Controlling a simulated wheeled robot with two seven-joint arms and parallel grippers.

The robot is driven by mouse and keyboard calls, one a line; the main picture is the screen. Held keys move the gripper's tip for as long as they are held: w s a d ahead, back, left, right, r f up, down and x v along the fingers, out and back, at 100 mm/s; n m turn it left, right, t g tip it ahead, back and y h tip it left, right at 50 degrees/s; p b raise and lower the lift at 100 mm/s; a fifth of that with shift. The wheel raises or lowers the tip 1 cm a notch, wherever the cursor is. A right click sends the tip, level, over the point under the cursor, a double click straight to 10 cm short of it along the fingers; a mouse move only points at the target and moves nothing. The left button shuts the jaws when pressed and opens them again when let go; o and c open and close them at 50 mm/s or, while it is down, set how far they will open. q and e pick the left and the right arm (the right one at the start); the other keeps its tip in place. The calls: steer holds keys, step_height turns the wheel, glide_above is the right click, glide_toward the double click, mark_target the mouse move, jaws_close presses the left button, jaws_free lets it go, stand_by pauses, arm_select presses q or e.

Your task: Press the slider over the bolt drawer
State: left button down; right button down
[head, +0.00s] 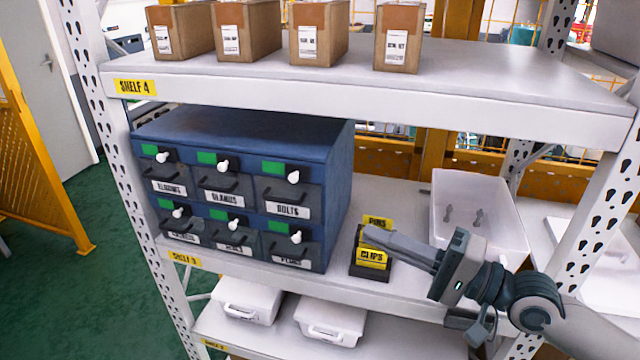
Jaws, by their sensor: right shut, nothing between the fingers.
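The blue drawer cabinet (335,190) stands on the middle shelf. The bolt drawer (286,195), labelled BOLTS, is at the right end of its top row and looks closed. Over it is a white slider knob (293,177), at the right of a green patch (273,168). My right gripper (368,234) is shut and empty, to the right of the cabinet and lower than the slider. Its fingers point left, in front of the PINS and CLIPS holder, apart from the slider. My left gripper is out of view.
The black holder (369,272) with yellow PINS and CLIPS labels stands right of the cabinet. A clear bin (470,205) stands behind my right arm. Several cardboard boxes (320,35) stand on the upper shelf (350,80). White lidded boxes (330,318) sit below.

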mark_target(297, 180)
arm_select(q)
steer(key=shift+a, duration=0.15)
arm_select(e)
steer(key=r, duration=0.1)
steer(key=d+r+m, duration=0.1)
steer(key=r, duration=0.1)
steer(key=shift+w+d+r+y, duration=0.1)
steer(key=shift+w+d+y, duration=0.1)
steer(key=shift+y, duration=0.2)
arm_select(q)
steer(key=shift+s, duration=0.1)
arm_select(e)
steer(key=shift+a, duration=0.1)
